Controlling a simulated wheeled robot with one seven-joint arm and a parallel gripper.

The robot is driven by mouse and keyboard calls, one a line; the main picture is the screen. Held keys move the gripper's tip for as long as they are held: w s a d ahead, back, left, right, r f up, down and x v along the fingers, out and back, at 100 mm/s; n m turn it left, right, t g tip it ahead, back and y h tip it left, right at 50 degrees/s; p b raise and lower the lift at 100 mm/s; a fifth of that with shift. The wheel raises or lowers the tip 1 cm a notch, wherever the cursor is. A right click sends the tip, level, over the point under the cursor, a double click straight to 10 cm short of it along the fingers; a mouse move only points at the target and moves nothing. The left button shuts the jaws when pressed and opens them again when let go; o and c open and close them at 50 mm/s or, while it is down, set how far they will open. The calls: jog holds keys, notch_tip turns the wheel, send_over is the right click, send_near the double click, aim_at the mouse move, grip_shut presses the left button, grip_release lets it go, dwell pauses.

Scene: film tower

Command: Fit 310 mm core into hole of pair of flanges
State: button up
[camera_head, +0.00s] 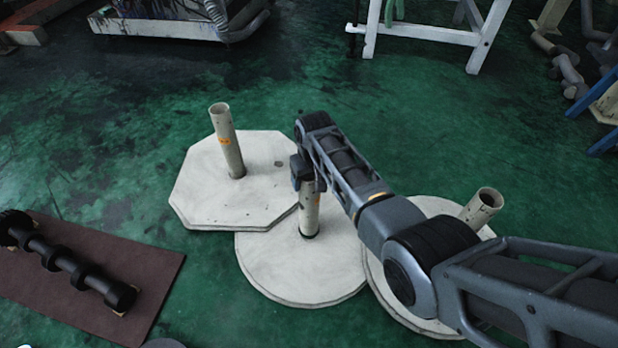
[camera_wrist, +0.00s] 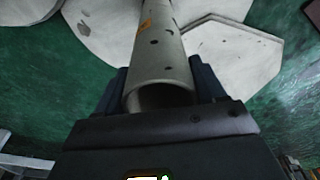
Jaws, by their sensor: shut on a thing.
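A pale, speckled core (camera_head: 309,212) stands nearly upright over the middle round white flange (camera_head: 290,275). Its lower end meets a dark ring at the flange's hole; how deep it sits I cannot tell. My gripper (camera_head: 309,183) is shut on this core near its top. In the wrist view the core (camera_wrist: 160,55) runs away from me between the two dark fingers (camera_wrist: 160,85), its open end towards me. An orange mark shows farther down it. The flange's far side is partly hidden by the octagonal plate and my arm.
An octagonal white flange (camera_head: 205,195) at left holds another core (camera_head: 227,140). A round flange (camera_head: 425,207) at right, partly behind my arm, has a tilted core (camera_head: 482,207). A dark roller (camera_head: 65,262) lies on a brown mat (camera_head: 155,285). Green floor (camera_head: 340,85) is clear behind.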

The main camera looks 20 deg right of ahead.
jog(key=shift+f+b, duration=1.15)
jog(key=shift+f, duration=0.35)
jog(key=o, duration=1.8)
jog(key=r+p, duration=0.1)
jog(key=r, duration=0.1)
jog(key=r+p, duration=0.2)
jog(key=r, duration=0.1)
jog(key=s+r+p, duration=0.1)
jog(key=r, duration=0.1)
jog(key=shift+r+p, duration=0.35)
jog(key=shift+s, duration=0.1)
